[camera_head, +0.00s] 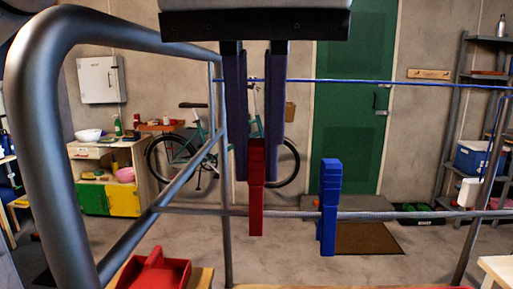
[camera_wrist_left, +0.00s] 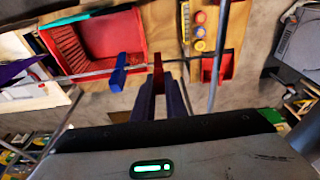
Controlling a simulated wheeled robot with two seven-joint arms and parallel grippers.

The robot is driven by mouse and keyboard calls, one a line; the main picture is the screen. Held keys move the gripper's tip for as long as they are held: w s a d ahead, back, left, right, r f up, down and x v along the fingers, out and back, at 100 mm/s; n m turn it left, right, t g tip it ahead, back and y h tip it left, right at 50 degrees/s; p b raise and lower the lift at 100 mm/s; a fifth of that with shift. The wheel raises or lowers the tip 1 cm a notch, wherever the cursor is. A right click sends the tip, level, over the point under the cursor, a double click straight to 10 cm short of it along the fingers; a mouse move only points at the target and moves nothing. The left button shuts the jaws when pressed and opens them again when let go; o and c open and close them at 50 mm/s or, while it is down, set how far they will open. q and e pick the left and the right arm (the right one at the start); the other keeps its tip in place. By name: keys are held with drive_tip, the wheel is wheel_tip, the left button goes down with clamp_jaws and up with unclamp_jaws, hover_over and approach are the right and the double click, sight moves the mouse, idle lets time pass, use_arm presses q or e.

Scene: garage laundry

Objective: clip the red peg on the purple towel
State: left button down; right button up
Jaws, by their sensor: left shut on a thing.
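My left gripper (camera_head: 258,165) hangs from the top centre of the head view, its fingers shut on the red peg (camera_head: 256,195). The peg points down in front of the grey rail. In the left wrist view the red peg (camera_wrist_left: 158,75) sticks out beyond the fingers (camera_wrist_left: 160,95). A blue peg (camera_head: 328,190) sits on the rail just right of the red one; it also shows in the left wrist view (camera_wrist_left: 118,73). No towel is clear in the head view.
Metal rack bars (camera_head: 60,150) stand close at left, and a grey rail (camera_head: 420,214) and blue line (camera_head: 400,82) cross the view. A red open box (camera_head: 155,272) and a red crate (camera_wrist_left: 105,42) lie below. A bicycle (camera_head: 175,160) stands behind.

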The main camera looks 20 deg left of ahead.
use_arm(q)
drive_tip(key=shift+w+v, duration=0.2)
drive_tip(key=shift+v, duration=0.7)
drive_tip(key=shift+w+v, duration=0.15)
drive_tip(key=shift+v, duration=0.7)
drive_tip(key=shift+a+r, duration=0.1)
